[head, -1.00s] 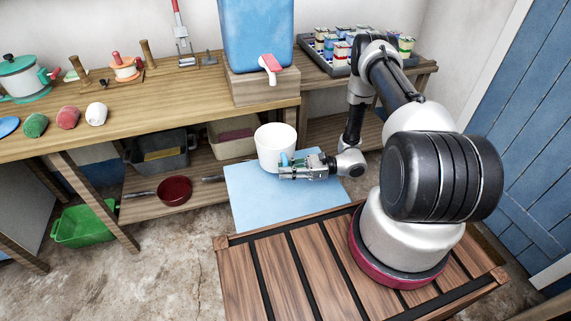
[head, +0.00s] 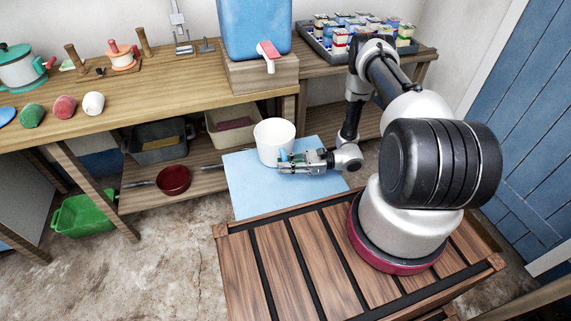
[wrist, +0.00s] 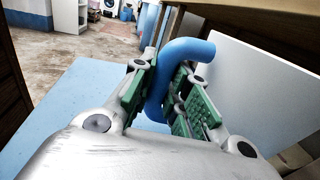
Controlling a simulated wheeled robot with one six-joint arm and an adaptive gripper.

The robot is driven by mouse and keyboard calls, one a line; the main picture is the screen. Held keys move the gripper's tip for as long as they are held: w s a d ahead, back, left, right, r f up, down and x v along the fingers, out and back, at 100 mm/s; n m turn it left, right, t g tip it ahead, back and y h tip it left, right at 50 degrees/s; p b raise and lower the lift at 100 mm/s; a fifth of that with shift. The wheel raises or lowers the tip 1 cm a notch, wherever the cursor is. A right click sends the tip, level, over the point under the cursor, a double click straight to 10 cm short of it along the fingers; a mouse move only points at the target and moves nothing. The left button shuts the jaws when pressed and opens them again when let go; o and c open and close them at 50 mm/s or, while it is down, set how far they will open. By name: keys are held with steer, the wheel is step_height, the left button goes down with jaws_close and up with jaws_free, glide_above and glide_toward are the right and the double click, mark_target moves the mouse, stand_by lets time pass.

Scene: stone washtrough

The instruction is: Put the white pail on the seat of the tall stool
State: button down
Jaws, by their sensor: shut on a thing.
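The white pail (head: 273,143) is upright in the head view, over or on a flat light blue surface (head: 250,196). I cannot tell whether its base touches that surface. My gripper (head: 283,163) is at the pail's front right side. In the wrist view my gripper (wrist: 160,103) is shut with its green pads on the pail's curved blue handle (wrist: 188,50). The pail's white wall (wrist: 255,85) fills the right of that view. No stool can be made out for certain; I cannot tell whether the blue surface is its seat.
A wooden bench (head: 170,90) behind carries a blue tank (head: 255,28) with a tap, a pot (head: 22,68) and cups. Its lower shelf holds bins and a red pan (head: 173,180). A green crate (head: 82,215) is on the floor. Bare floor (head: 165,265) lies front left.

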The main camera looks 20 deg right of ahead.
steer(key=shift+f, duration=0.4)
steer(key=c, duration=1.3)
jaws_free()
steer(key=shift+d, duration=0.1)
steer(key=d, duration=0.4)
steer(key=s+d, duration=0.1)
steer(key=d, duration=0.2)
steer(key=s+d, duration=0.1)
steer(key=d, duration=0.3)
steer(key=shift+s+d, duration=0.15)
steer(key=shift+d, duration=0.2)
step_height(320, 180, up, 30)
steer(key=f+n+g+h, duration=0.1)
steer(key=n+g+h, duration=0.65)
steer(key=n, duration=0.35)
steer(key=s+d+r+n+t+h, duration=0.1)
steer(key=s+r+n+t+h, duration=0.1)
steer(key=s+r, duration=0.4)
steer(key=s+d+r+n+t+h, duration=0.1)
steer(key=s+r+n+t+h, duration=0.2)
steer(key=s+r, duration=0.4)
steer(key=s+d+r+n+t+h, duration=0.1)
steer(key=s+r+n+t+h, duration=0.2)
steer(key=s+r, duration=0.4)
steer(key=shift+r+n+t+h, duration=0.2)
steer(key=shift+n+h, duration=0.4)
steer(key=shift+h, duration=0.45)
